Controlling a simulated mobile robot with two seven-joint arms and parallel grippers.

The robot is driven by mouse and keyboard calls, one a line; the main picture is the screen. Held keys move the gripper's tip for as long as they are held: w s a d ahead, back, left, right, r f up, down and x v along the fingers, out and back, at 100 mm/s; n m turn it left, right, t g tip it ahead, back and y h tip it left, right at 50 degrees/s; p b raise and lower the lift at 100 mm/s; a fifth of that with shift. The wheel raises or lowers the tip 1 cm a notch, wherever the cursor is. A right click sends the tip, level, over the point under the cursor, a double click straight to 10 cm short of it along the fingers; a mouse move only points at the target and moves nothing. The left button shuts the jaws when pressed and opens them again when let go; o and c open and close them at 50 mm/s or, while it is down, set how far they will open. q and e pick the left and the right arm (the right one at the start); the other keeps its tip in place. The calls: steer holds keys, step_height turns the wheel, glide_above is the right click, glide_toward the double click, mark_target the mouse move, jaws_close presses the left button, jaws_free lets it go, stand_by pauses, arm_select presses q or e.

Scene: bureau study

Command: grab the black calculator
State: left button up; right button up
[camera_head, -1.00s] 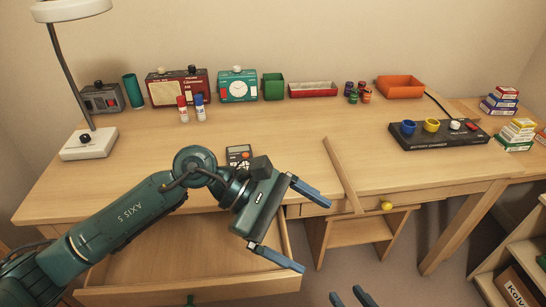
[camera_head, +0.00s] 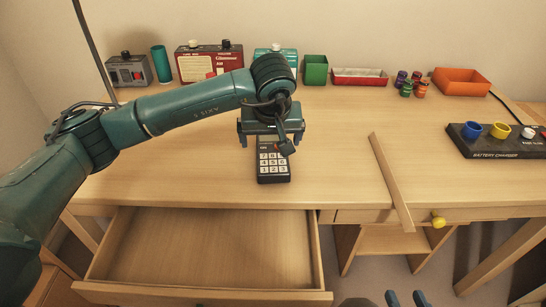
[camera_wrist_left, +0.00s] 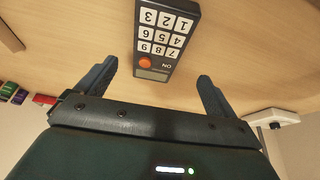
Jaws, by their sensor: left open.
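The black calculator (camera_head: 273,178) lies on the desk near its front edge, with white number keys facing up. Its far end is partly hidden by my left gripper (camera_head: 270,140), which is over that end with its fingers apart. In the left wrist view the calculator (camera_wrist_left: 165,38) appears upside down, its orange key and display end toward me. The open left fingers (camera_wrist_left: 157,72) lie to either side of the display end, with nothing between them held. My right gripper (camera_head: 405,299) shows only as two separated fingertips at the bottom edge.
An open, empty drawer (camera_head: 215,250) juts out below the desk front. A wooden strip (camera_head: 390,180) lies right of the calculator. A battery charger (camera_head: 495,140) is further right. Radios, a green cup (camera_head: 315,69) and trays line the back. Desk surface around the calculator is clear.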

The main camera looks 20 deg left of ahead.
mark_target(272, 153)
arm_select(q)
steer(key=x, duration=0.6)
steer(key=shift+d, duration=0.3)
steer(key=shift+c, duration=0.5)
steer(key=c, duration=1.1)
